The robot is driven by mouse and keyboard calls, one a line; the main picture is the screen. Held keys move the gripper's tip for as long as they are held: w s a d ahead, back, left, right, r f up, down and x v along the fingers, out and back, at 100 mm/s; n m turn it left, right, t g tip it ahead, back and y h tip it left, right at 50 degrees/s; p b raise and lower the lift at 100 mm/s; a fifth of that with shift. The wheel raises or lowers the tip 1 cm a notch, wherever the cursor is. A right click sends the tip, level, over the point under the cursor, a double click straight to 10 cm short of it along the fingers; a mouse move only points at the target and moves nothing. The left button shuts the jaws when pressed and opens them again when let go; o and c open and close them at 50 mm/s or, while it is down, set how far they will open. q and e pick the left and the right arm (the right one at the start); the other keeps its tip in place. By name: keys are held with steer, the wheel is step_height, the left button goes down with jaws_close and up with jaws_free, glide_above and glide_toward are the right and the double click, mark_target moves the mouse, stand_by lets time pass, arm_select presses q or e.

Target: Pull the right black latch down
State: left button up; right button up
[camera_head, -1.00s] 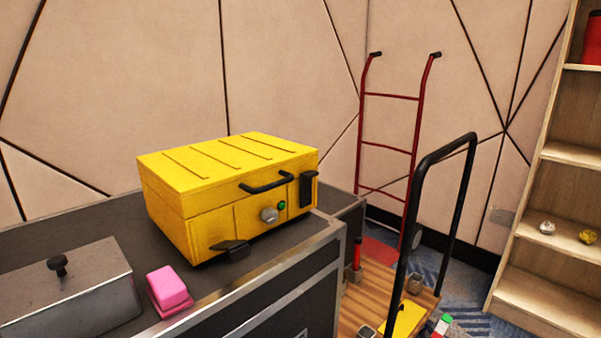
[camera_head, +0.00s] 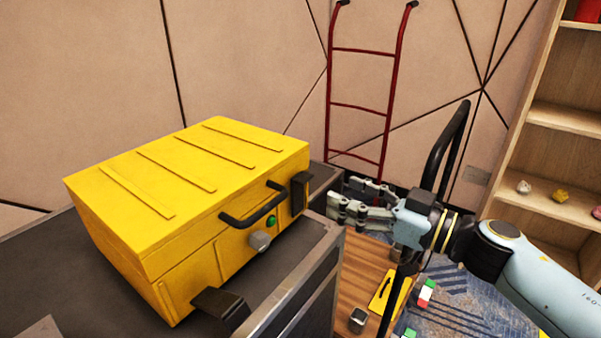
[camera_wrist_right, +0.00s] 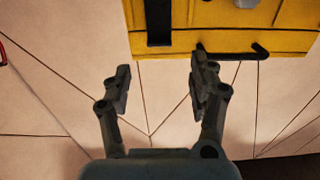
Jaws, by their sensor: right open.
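A yellow case (camera_head: 190,190) stands on a dark flight case at left in the head view. Its right black latch (camera_head: 300,192) stands upright against the front near the right corner. In the right wrist view this latch (camera_wrist_right: 158,22) hangs at the top, beyond the fingers. The left black latch (camera_head: 222,308) juts outward from the front. My right gripper (camera_head: 343,198) is open and empty, a little to the right of the right latch and apart from it. Its two spread fingers (camera_wrist_right: 160,82) show in the wrist view. My left gripper is out of view.
A black handle (camera_head: 253,208), grey knob (camera_head: 260,241) and green button (camera_head: 271,221) sit between the latches. A wooden cart (camera_head: 362,280) with a black bar stands right, below my right arm. A red hand truck (camera_head: 361,106) leans behind; shelves (camera_head: 565,119) stand at far right.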

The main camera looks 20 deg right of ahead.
mark_target(309, 180)
steer(key=x, duration=0.4)
steer(key=shift+f, duration=0.1)
steer(key=x, duration=0.4)
steer(key=shift+w+b, duration=0.1)
steer(key=shift+b, duration=0.3)
steer(key=shift+w+a, duration=0.4)
steer(key=shift+w, duration=0.1)
steer(key=shift+c, duration=0.8)
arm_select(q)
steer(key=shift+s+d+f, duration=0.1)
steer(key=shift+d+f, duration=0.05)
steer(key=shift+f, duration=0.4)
arm_select(e)
jaws_close()
